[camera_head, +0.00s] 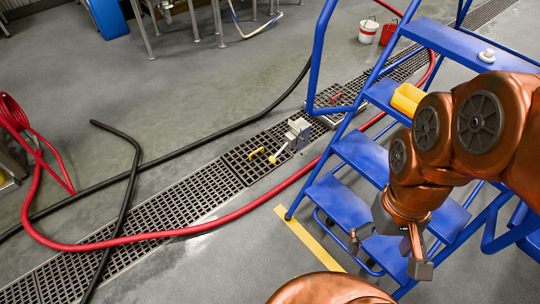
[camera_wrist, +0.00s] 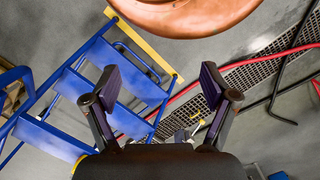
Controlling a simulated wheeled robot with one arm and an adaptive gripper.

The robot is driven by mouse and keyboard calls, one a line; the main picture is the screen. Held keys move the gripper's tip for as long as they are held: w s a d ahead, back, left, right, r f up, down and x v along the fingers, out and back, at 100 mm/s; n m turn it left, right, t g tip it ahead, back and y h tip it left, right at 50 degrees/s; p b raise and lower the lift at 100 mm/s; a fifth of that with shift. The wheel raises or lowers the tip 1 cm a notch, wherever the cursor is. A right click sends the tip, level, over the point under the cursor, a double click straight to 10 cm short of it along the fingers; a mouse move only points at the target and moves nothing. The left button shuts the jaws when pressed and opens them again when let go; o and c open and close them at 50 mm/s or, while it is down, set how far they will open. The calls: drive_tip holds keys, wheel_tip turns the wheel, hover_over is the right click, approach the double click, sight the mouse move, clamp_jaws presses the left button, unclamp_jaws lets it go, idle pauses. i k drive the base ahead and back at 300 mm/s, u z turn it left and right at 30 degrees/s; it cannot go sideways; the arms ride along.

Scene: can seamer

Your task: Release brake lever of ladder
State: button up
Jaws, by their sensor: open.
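The blue rolling ladder (camera_head: 340,201) stands at the right in the head view, its steps rising toward the upper right. It also shows in the wrist view (camera_wrist: 65,83), at the left and middle.
A yellow box (camera_head: 408,98) sits on a ladder step. A yellow floor stripe (camera_head: 309,239) runs beside the ladder's foot. A red hose (camera_head: 190,230) and black hoses (camera_head: 130,175) cross the floor around the drain grating (camera_head: 190,205). Buckets (camera_head: 368,30) stand at the back. Open floor is at the left.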

sight(272, 160)
drive_tip(key=z, duration=0.15)
drive_tip(key=k, duration=0.4)
drive_tip(key=z, duration=0.6)
drive_tip(key=k, duration=0.95)
drive_tip(key=i, duration=0.4)
drive_tip(key=u, duration=1.05)
drive_tip(key=i, duration=1.15)
drive_tip(key=z, duration=0.1)
